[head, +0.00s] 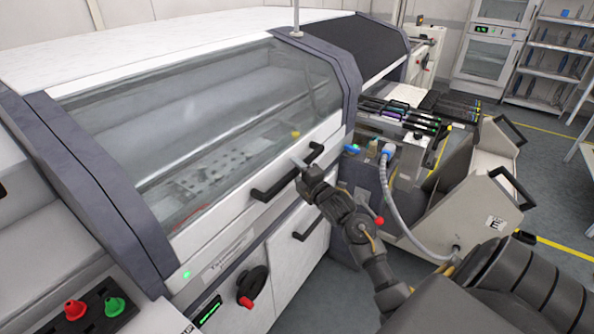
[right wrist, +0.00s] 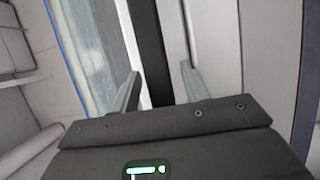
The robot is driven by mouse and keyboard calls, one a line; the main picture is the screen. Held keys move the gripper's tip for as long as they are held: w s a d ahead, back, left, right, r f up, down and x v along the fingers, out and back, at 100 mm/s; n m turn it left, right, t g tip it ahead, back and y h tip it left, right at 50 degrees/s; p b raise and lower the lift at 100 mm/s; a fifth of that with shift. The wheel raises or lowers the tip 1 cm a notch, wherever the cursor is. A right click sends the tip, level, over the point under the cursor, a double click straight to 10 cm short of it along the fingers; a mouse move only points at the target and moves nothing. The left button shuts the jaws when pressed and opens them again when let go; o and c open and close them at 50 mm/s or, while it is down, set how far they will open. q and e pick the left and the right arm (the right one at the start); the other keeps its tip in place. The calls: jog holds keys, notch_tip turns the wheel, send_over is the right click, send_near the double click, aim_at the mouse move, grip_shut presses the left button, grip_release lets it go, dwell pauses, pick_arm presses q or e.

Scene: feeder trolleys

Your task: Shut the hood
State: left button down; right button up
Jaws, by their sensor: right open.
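The hood (head: 215,212) is a large clear window in a white frame on the long white machine. Its lower edge lies close above the white front panel, with a thin seam between; I cannot tell whether it is fully seated. A black bar handle (head: 272,186) is on its lower frame. My right gripper (head: 301,166) is at the handle's right end. In the right wrist view my right gripper (right wrist: 160,72) is open, with a dark bar, apparently the handle (right wrist: 150,35), between its fingers. Contact cannot be told. My left gripper is out of view.
A second black handle (head: 311,222) and a red-black rotary switch (head: 252,286) are on the front panel below. Red and green buttons (head: 95,308) are at lower left. A feeder trolley (head: 470,190) with a grey hose (head: 400,215) stands right of my forearm.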

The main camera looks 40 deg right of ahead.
jog(key=shift+c, duration=0.2)
grip_shut()
jog(key=s+d+r+p, duration=0.1)
jog(key=s+r+p, duration=0.2)
jog(key=r+p, duration=0.4)
jog(key=shift+s+r+g+p, duration=0.35)
jog(key=shift+s+g+p, duration=0.05)
jog(key=shift+p, duration=0.1)
jog(key=shift+d, duration=0.1)
jog(key=shift+o, duration=0.2)
grip_release()
jog(key=shift+f, duration=0.1)
